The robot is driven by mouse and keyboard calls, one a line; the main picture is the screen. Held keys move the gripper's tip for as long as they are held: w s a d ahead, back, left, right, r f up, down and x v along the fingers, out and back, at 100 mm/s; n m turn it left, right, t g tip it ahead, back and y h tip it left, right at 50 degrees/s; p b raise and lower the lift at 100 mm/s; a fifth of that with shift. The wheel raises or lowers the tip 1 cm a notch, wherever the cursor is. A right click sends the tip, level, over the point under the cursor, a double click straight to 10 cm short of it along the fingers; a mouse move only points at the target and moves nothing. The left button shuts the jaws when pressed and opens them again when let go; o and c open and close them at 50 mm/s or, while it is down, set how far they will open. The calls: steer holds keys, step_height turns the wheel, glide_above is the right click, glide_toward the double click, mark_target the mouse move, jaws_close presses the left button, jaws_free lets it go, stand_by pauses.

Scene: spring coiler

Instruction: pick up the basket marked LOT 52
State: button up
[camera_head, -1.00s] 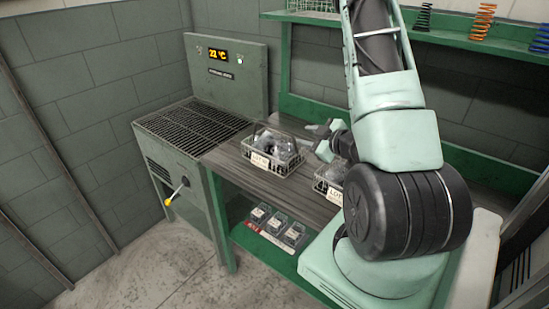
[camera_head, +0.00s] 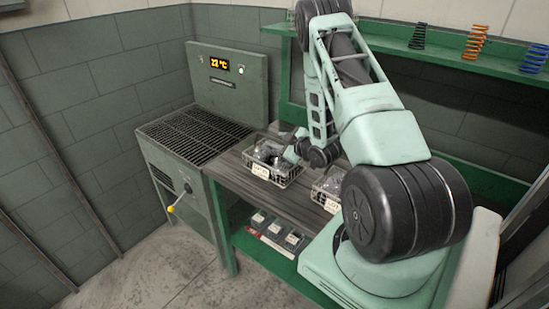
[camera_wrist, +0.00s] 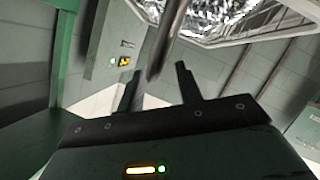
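Two wire baskets with tags stand on the dark bench top. The left basket (camera_head: 262,171) holds grey metal parts; the right basket (camera_head: 325,199) is partly hidden behind my arm. Both tags seem to begin with LOT, but I cannot read the numbers, so I cannot tell which is LOT 52. My gripper (camera_head: 287,152) is at the right rear of the left basket, partly hidden. In the wrist view my gripper (camera_wrist: 160,86) has its fingers apart, with a dark bar (camera_wrist: 167,38), perhaps a basket handle, between or just beyond them. A basket of shiny parts (camera_wrist: 230,22) shows at the top.
An oven-like machine with a grate top (camera_head: 195,133), a 22 °C display and a yellow-knobbed lever (camera_head: 178,200) stands left of the bench. A green shelf (camera_head: 450,47) with springs runs behind. Several small boxes (camera_head: 275,232) sit on the lower shelf.

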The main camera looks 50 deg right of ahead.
steer(key=shift+w+d+f, duration=0.1)
steer(key=shift+w+f, duration=0.15)
steer(key=shift+w, duration=0.4)
jaws_close()
steer(key=shift+r, duration=0.1)
stand_by(0.8)
